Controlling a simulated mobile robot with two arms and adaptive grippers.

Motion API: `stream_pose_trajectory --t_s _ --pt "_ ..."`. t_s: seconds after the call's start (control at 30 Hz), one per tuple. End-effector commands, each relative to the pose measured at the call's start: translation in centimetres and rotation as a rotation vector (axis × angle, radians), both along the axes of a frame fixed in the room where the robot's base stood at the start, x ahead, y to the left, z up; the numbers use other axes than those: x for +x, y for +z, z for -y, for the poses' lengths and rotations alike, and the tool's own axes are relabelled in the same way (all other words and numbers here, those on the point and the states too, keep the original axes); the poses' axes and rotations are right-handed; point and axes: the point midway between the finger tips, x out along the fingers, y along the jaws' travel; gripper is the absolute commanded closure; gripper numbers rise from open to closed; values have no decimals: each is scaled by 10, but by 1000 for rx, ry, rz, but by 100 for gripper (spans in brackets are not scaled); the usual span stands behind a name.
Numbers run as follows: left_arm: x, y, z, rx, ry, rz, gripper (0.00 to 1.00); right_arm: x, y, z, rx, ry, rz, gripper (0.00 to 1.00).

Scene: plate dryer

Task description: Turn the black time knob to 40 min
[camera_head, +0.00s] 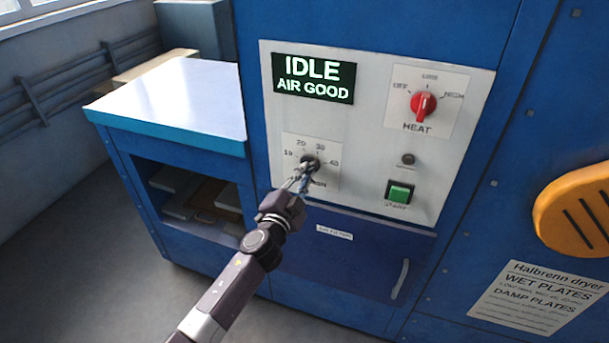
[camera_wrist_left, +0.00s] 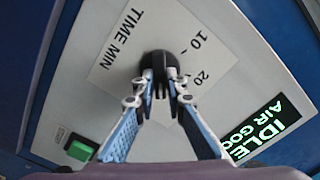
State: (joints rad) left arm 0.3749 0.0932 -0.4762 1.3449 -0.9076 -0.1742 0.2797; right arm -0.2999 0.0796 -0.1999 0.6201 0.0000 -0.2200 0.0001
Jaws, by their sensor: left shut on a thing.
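The black time knob (camera_head: 311,161) sits on a white label plate marked 10, 20, 30 and 40, low on the left of the control panel. My left gripper (camera_head: 303,174) reaches up to it from below and is shut on it. In the left wrist view, the two fingers (camera_wrist_left: 160,82) pinch the black knob (camera_wrist_left: 158,60) from both sides, with TIME MIN, 10 and 20 readable around it. The fingers and knob hide the other marks there. I cannot tell which mark the knob points to. My right gripper is not in view.
The panel display (camera_head: 313,79) reads IDLE, AIR GOOD. A red heat knob (camera_head: 423,104) and a green start button (camera_head: 399,192) are on the right. A side table (camera_head: 175,97) stands at left.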

Motion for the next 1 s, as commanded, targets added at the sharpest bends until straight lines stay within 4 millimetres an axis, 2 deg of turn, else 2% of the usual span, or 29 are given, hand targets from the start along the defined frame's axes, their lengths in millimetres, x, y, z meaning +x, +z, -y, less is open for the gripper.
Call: stream_pose_trajectory --t_s 0.2,0.5,1.0 --pt "0 -1 1 178 -1 52 100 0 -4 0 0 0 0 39" --pt "0 -1 1 355 -2 102 100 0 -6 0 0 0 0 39" --pt "0 -2 1 439 -1 125 100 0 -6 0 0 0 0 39"
